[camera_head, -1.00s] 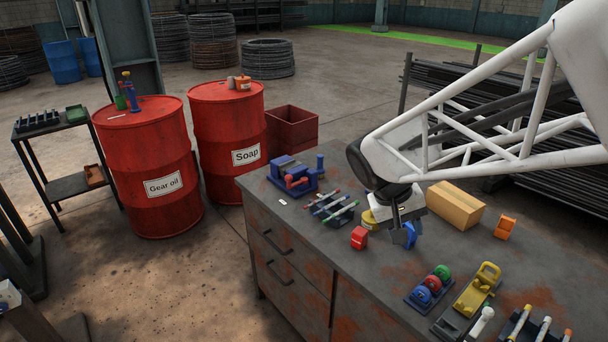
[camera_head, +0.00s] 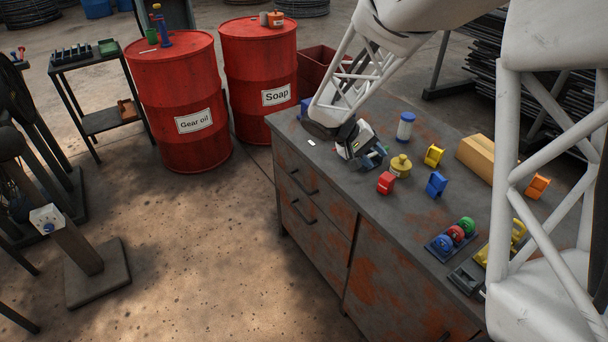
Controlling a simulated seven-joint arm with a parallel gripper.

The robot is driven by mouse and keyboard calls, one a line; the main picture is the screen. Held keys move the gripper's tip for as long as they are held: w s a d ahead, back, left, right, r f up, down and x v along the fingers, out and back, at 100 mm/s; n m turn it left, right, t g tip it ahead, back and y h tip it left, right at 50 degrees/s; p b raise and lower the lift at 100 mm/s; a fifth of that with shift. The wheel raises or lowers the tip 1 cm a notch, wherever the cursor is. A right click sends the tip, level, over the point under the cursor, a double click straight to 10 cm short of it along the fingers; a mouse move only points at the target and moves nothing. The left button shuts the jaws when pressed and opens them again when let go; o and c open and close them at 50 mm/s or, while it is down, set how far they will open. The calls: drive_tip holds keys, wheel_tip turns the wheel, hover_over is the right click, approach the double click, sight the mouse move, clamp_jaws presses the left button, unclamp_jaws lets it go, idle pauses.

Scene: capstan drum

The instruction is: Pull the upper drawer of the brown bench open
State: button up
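The brown bench (camera_head: 385,290) has a dark top and rust-marked sides. Its upper drawer (camera_head: 290,170) is at the left of the front and looks shut, with a dark bar handle (camera_head: 303,182). The lower drawer (camera_head: 305,222) sits below it with a similar handle. My gripper (camera_head: 362,148) is over the bench top, behind and to the right of the upper drawer's handle, apart from it. Its fingers are small and partly merge with the items behind, so I cannot tell whether they are open.
Near my gripper stand a red block (camera_head: 386,183), a yellow pot (camera_head: 400,166), a blue block (camera_head: 436,184) and a white-and-blue jar (camera_head: 405,126). Red drums (camera_head: 181,105) stand behind at left. The floor (camera_head: 210,250) before the drawers is clear.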

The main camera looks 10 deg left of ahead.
drive_tip(key=w+a+f+n+t+h, duration=0.1)
drive_tip(key=w+a+f+t, duration=0.1)
drive_tip(key=w+a+f, duration=0.35)
drive_tip(key=w+a+f+n+t+h, duration=0.1)
drive_tip(key=w+a+f+t, duration=0.15)
drive_tip(key=a+f, duration=0.55)
drive_tip(key=n+t, duration=0.4)
drive_tip(key=t, duration=0.1)
approach(299, 183)
drive_tip(key=shift+f+x, duration=0.25)
drive_tip(key=shift+x, duration=0.95)
drive_tip(key=shift+s, duration=0.1)
drive_tip(key=shift+d, duration=0.1)
drive_tip(key=shift+x, duration=3.9)
drive_tip(key=shift+f, duration=0.1)
clamp_jaws()
